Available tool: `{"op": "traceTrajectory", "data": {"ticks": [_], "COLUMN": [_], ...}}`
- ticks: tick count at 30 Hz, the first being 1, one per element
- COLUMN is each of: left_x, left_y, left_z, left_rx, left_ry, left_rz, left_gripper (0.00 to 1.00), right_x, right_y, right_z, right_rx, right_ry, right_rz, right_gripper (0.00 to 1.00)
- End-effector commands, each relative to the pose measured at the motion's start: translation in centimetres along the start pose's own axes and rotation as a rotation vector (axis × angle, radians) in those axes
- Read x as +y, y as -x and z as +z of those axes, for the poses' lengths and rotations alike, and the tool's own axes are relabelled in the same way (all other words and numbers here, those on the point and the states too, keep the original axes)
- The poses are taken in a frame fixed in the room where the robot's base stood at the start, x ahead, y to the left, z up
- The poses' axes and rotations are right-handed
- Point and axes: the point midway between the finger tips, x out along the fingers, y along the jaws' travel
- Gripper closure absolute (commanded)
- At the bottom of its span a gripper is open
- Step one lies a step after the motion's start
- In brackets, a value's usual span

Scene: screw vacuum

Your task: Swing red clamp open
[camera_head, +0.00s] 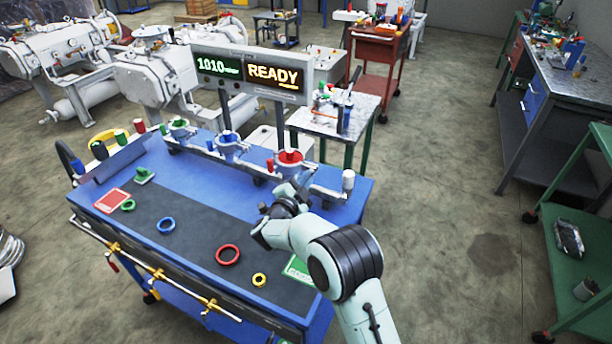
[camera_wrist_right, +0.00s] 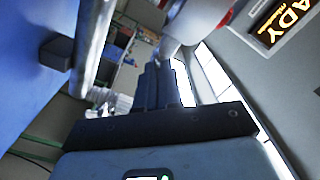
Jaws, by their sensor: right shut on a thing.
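The red clamp (camera_head: 289,168) is a grey metal fitting with a red cap (camera_head: 290,156), at the right end of the row on the blue bench. A red handle (camera_head: 270,165) stands upright just left of it. My right gripper (camera_head: 297,187) is at the front side of this fitting, low over the bench's right part. In the right wrist view, my right gripper (camera_wrist_right: 163,78) has its dark fingers close together against a pale metal part (camera_wrist_right: 190,25) with a reddish edge. The exact contact is hidden. My left gripper is not in view.
The blue bench (camera_head: 190,175) carries similar green and blue-capped fittings to the left. Coloured rings, including a red ring (camera_head: 228,255), lie on its dark mat. A display (camera_head: 250,70) reading READY stands behind. A white-capped post (camera_head: 347,180) is close on the right.

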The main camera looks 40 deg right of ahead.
Motion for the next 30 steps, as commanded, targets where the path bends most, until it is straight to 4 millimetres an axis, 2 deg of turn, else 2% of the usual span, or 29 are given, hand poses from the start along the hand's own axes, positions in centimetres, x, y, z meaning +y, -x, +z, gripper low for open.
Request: {"op": "traceTrajectory", "data": {"ticks": [9, 23, 30], "left_x": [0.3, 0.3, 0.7], "left_y": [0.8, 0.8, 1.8], "left_z": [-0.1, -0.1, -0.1], "left_rx": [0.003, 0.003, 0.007], "left_ry": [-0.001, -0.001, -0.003], "left_rz": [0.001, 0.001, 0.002], "left_gripper": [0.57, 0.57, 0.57], "right_x": [0.0, 0.0, -0.9], "right_y": [-0.1, -0.1, 1.6], "right_z": [-0.1, -0.1, 0.7], "right_rx": [0.002, 0.003, 0.1], "right_ry": [0.084, 0.089, 0.087], "right_rz": [0.0, 0.0, 0.083], "right_gripper": [1.0, 1.0, 1.0]}}
